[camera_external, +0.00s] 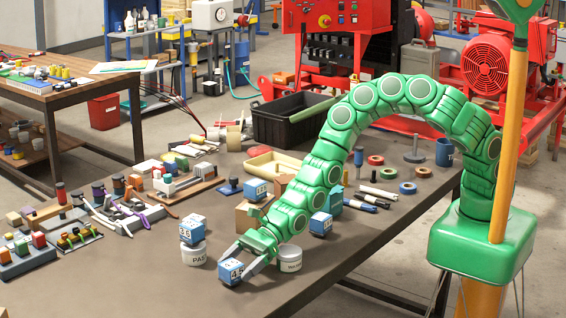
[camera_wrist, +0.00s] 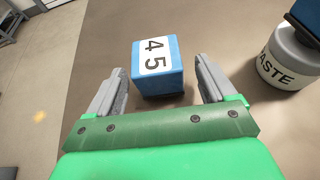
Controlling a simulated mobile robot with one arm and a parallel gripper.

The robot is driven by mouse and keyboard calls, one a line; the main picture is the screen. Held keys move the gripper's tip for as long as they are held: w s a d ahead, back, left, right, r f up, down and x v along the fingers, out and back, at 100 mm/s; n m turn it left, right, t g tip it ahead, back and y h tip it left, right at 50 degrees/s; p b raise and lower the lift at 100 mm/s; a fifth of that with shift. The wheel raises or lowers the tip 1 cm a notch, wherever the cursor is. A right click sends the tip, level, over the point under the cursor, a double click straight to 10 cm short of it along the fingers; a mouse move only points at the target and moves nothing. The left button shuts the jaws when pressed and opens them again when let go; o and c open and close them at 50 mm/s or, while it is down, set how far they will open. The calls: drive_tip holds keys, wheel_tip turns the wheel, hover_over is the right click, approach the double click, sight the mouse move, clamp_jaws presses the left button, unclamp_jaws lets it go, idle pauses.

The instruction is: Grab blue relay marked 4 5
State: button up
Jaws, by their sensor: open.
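The blue relay marked 4 5 (camera_external: 231,272) is a small blue cube with a white label on the brown table near its front edge. In the wrist view the relay (camera_wrist: 157,67) sits upright, slightly beyond and between the fingertips, its label reading 4 5. My gripper (camera_external: 246,255) is open, with its grey fingers pointing down towards the relay. In the wrist view my gripper (camera_wrist: 160,75) has one finger on each side of the relay, with gaps visible. I cannot tell how deep the fingers reach around it.
A white tub labelled PASTE (camera_wrist: 285,60) with a blue block on top stands to the right in the wrist view. Another white tub (camera_external: 289,258) stands close beside my gripper. Other blue relays (camera_external: 320,223) stand nearby. The table front left of the relay is clear.

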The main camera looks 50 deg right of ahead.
sight(224, 279)
drive_tip(key=shift+x, duration=1.6)
drive_tip(key=shift+a+f, duration=0.2)
drive_tip(key=shift+a, duration=0.45)
drive_tip(key=c, duration=1.1)
drive_tip(key=shift+c, duration=0.2)
